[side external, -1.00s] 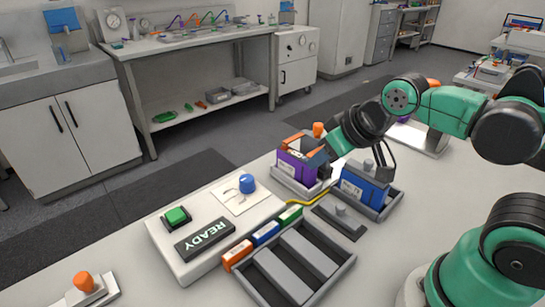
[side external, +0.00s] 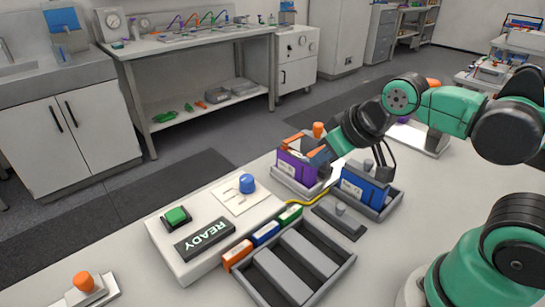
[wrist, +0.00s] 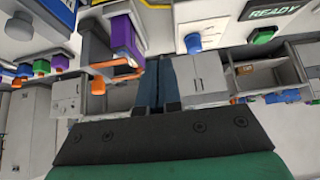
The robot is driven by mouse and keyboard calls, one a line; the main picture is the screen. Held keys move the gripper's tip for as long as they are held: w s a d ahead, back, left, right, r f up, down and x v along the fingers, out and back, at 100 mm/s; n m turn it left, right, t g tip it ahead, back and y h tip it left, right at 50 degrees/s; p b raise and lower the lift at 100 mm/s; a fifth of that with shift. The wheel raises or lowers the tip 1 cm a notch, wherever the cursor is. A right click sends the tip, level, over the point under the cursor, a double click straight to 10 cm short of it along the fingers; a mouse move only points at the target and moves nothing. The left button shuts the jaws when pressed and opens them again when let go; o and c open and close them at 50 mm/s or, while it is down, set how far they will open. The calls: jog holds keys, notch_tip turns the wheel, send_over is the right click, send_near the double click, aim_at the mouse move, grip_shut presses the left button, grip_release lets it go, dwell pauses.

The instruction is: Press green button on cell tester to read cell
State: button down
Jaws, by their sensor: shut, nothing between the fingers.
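The cell tester (side external: 190,262) is a pale box on the bench. Its green button (side external: 176,216) sits on a dark square base at the left, and its dark display (side external: 205,240) reads READY. In the wrist view the green button (wrist: 264,36) is at upper right, near the READY display (wrist: 273,10). My gripper (side external: 320,157) is shut and empty, beside the purple cell (side external: 292,168) and well to the right of the button. In the wrist view, the fingers of my gripper (wrist: 159,82) are together.
A blue knob (side external: 247,184) stands on the tester between button and gripper. A blue cell (side external: 364,187) stands in a holder to the right. An orange-topped button (side external: 83,281) stands at lower left.

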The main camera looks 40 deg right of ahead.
dwell(0.8)
notch_tip(320, 180, up, 2)
jog(key=m+y, duration=0.2)
jog(key=y, duration=0.3)
send_over(179, 215)
jog(key=shift+f, duration=0.1)
jog(key=shift+f, duration=4.35)
jog(key=shift+f, duration=0.4)
